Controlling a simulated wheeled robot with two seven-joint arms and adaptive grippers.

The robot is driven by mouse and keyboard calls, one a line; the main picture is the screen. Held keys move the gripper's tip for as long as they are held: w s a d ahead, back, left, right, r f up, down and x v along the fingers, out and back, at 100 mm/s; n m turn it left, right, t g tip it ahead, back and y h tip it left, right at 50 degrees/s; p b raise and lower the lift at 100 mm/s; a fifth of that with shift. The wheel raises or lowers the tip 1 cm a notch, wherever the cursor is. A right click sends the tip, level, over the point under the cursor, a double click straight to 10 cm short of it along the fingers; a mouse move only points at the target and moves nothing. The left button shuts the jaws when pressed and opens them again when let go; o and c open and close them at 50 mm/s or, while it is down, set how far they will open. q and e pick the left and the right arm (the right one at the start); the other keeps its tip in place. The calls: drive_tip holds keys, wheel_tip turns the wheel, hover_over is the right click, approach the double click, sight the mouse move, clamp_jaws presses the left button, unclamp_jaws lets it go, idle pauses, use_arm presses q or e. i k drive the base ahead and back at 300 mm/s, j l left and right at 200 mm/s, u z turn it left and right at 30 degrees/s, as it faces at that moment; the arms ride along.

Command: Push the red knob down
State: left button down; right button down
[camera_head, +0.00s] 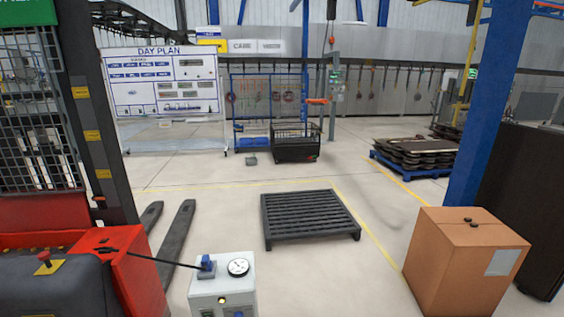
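A small red knob (44,255) on a yellow base sits at the lower left, on top of the dark body of a red pallet truck (130,277). It looks upright, and nothing touches it. Neither of my grippers shows in the head view, so I cannot see where they are relative to the knob.
A white control box (222,297) with a round gauge and a blue part stands front centre; a black rod or cable reaches it from the truck. A dark pallet (308,216) lies beyond. A cardboard box (462,268) stands at right. Floor between them is clear.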

sight(45, 256)
drive_tip(key=u, duration=1.9)
